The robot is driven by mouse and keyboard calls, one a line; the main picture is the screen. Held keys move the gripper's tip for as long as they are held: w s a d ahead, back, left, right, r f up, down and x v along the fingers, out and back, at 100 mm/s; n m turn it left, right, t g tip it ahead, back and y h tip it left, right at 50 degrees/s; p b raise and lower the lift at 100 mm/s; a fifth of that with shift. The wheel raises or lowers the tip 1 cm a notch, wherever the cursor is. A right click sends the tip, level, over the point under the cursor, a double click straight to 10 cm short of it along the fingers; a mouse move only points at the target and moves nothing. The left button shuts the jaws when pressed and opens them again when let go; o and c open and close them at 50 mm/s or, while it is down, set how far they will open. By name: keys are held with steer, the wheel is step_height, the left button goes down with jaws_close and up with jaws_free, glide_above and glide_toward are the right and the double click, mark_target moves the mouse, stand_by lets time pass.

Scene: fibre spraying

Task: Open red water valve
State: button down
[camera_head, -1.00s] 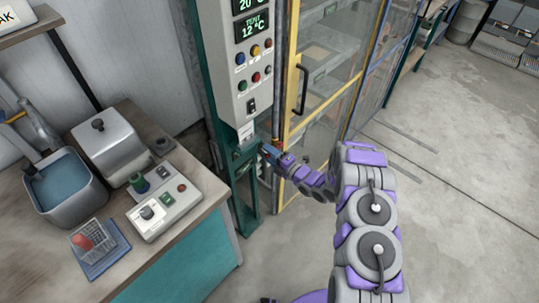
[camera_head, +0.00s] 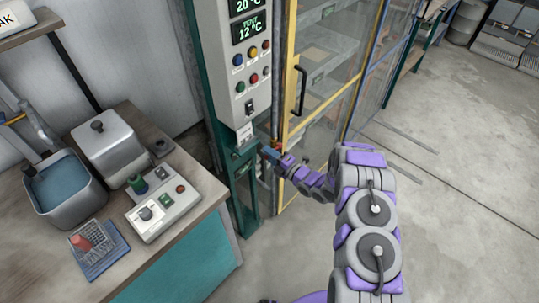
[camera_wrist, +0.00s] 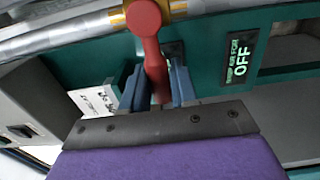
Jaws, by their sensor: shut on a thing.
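The red water valve (camera_wrist: 151,45) shows in the wrist view as a red lever with a round hub on a grey pipe with a brass-coloured fitting. The lever points down in that picture, across the pipe. My gripper (camera_wrist: 158,88) has its two blue fingers shut on the lower end of the lever, one on each side. In the head view my gripper (camera_head: 270,153) is at the green post below the control box. The valve is too small there to tell apart clearly.
A grey control box (camera_head: 245,60) hangs above my gripper on the green frame. A yellow-framed glass door (camera_head: 325,75) stands close to the right. A bench (camera_head: 185,225) with a control panel and a blue basin is at the left.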

steer(key=shift+s+a, duration=0.1)
step_height(320, 180, up, 2)
steer(key=m+p, duration=0.3)
steer(key=m, duration=0.1)
steer(key=shift+w+d+r+m+p, duration=0.2)
steer(key=shift+r+m+p, duration=0.1)
steer(key=shift+m, duration=0.3)
steer(key=shift+w+d+r+m+p, duration=0.15)
steer(key=shift+r+m+p, duration=0.15)
steer(key=shift+m, duration=0.3)
steer(key=shift+w+d+r+m+p, duration=0.1)
steer(key=shift+w+r+m+p, duration=0.15)
steer(key=shift+m, duration=0.4)
steer(key=shift+w+d+r+m+p, duration=0.1)
steer(key=shift+r+m+p, duration=0.1)
steer(key=shift+m, duration=0.45)
steer(key=c, duration=1)
jaws_free()
steer(key=shift+w, duration=0.1)
steer(key=shift+o, duration=0.2)
